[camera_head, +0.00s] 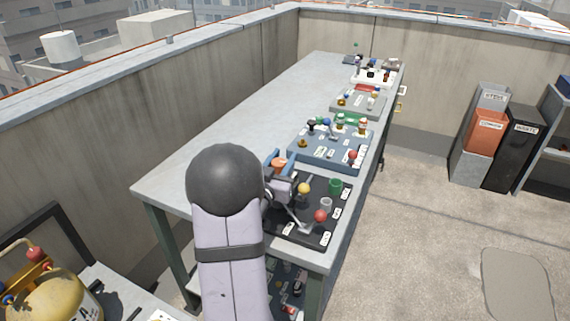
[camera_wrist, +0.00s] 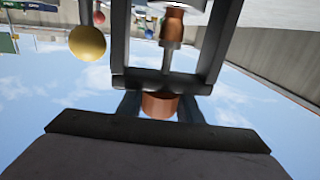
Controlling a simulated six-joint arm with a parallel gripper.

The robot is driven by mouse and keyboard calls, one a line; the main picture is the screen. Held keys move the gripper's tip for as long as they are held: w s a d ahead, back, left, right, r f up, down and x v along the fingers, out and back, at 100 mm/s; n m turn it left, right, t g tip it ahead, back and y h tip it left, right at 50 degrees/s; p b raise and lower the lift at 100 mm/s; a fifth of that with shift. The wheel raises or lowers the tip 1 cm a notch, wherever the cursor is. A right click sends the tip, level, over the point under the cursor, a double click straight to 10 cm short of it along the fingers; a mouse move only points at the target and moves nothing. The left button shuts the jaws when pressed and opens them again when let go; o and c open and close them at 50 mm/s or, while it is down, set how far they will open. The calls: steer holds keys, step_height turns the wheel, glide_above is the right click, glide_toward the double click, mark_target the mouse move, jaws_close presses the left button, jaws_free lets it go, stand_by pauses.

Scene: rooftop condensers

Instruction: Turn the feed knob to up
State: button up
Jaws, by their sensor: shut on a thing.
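My gripper (camera_head: 283,190) is low over the near black panel (camera_head: 282,232) on the long bench, seen partly behind my arm in the head view. In the wrist view my gripper (camera_wrist: 160,104) is shut around a copper-coloured round piece (camera_wrist: 159,106), which looks like a knob. A second copper-coloured part on a thin shaft (camera_wrist: 173,25) shows above it, between two dark bars. In the head view an orange-copper piece (camera_head: 279,165) shows just beyond the gripper. I cannot read the panel labels, so which knob is the feed knob and where it points cannot be told.
On the near panel stand a yellow ball knob (camera_head: 304,188), a red ball knob (camera_head: 320,215), a green cup-like part (camera_head: 335,185) and a grey ring (camera_head: 326,204). A blue-grey panel (camera_head: 325,155) with several controls lies beyond. The bench's left side (camera_head: 235,120) is clear.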

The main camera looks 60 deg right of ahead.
mark_target(281, 170)
steer(key=n+t+b, duration=0.1)
steer(key=t, duration=0.1)
steer(key=n+t+y+b, duration=0.1)
steer(key=n+t, duration=0.1)
steer(key=w+n+t+y+b, duration=0.1)
steer(key=t, duration=0.1)
steer(key=shift+a+f+t+b, duration=0.15)
steer(key=shift+t+b, duration=0.15)
steer(key=shift+b, duration=0.05)
steer(key=shift+w+a+n+t+y, duration=0.15)
steer(key=shift+w+n+t+y, duration=0.1)
steer(key=shift+n+t+y, duration=0.55)
steer(key=shift+w+a+n+t+y, duration=0.2)
steer(key=shift+n+t+y, duration=0.3)
steer(key=shift+n+t, duration=0.5)
steer(key=shift+w, duration=0.1)
steer(key=o, duration=1)
steer(key=shift+b+v, duration=0.5)
steer(key=shift+v, duration=3.15)
steer(key=shift+o, duration=0.2)
steer(key=shift+d, duration=0.1)
